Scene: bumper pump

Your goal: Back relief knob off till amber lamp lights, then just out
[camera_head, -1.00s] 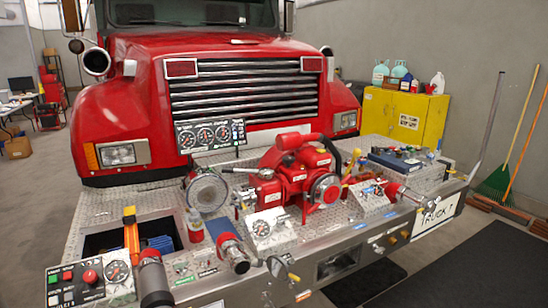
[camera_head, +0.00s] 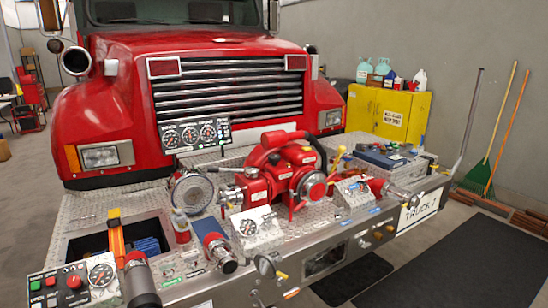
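Neither of my grippers shows in the head view. A red pump (camera_head: 287,172) sits on the diamond-plate bumper (camera_head: 95,207) of a red truck. A small panel with one gauge (camera_head: 249,227) stands in front of the pump, and another small panel (camera_head: 354,189) stands to its right. A control box (camera_head: 76,289) at the lower left has a red knob (camera_head: 74,282), green and red buttons and a gauge. I cannot tell which control is the relief knob. I cannot pick out an amber lamp or tell whether one is lit.
An upright panel with several gauges (camera_head: 195,135) stands behind the pump. A dark cylinder (camera_head: 141,281) and a blue-and-red fitting (camera_head: 216,246) stick out at the front left. A yellow cabinet (camera_head: 391,115) stands by the wall.

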